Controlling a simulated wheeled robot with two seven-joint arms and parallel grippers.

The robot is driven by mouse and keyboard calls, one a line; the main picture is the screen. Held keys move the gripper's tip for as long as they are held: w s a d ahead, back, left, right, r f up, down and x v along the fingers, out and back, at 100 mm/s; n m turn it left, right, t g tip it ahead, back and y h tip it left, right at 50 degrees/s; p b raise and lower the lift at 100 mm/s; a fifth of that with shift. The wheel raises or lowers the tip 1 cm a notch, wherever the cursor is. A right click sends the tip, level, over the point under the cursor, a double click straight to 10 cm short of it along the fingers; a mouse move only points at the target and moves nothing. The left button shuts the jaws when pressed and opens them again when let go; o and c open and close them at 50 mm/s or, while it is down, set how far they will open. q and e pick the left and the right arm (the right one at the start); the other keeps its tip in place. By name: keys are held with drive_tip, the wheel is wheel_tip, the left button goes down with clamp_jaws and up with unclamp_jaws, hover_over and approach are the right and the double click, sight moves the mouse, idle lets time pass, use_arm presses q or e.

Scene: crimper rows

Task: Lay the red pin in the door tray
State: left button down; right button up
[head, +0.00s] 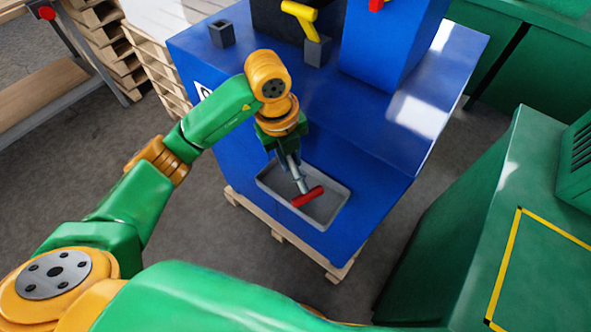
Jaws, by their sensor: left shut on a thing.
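The red pin (309,196) is a short red cylinder in the middle of the head view. My left gripper (301,186) points down and is shut on it. The pin shows against the inside of the grey door tray (325,211), a shallow rounded tray on the front of the blue machine. I cannot tell whether the pin touches the tray floor or hangs just above it. The fingers hide part of the tray and the pin's near grip area. My right gripper is not in view.
The blue machine (375,190) stands on a wooden pallet (280,236). On its top are a small dark holder (222,33) and a yellow-handled piece (299,15). A green cabinet (545,230) with yellow lines stands at right. Stacked pallets (155,66) stand at upper left.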

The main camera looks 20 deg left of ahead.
sight(294, 167)
use_arm(q)
drive_tip(key=shift+w+d+f, duration=0.1)
drive_tip(key=shift+w+f, duration=0.5)
drive_tip(key=shift+f, duration=0.1)
drive_tip(key=shift+w+d+f, duration=0.15)
drive_tip(key=shift+f, duration=0.15)
drive_tip(key=f, duration=0.1)
drive_tip(key=f+p, duration=0.1)
drive_tip(key=f, duration=0.1)
drive_tip(key=shift+w+f+p, duration=0.3)
drive_tip(key=shift+f, duration=0.05)
drive_tip(key=shift+w+a+f, duration=0.1)
drive_tip(key=shift+a+f, duration=0.05)
drive_tip(key=shift+a, duration=0.05)
drive_tip(key=shift+d+f+b, duration=0.1)
drive_tip(key=shift+f+b, duration=0.05)
drive_tip(key=shift+b, duration=0.15)
drive_tip(key=c, duration=0.8)
unclamp_jaws()
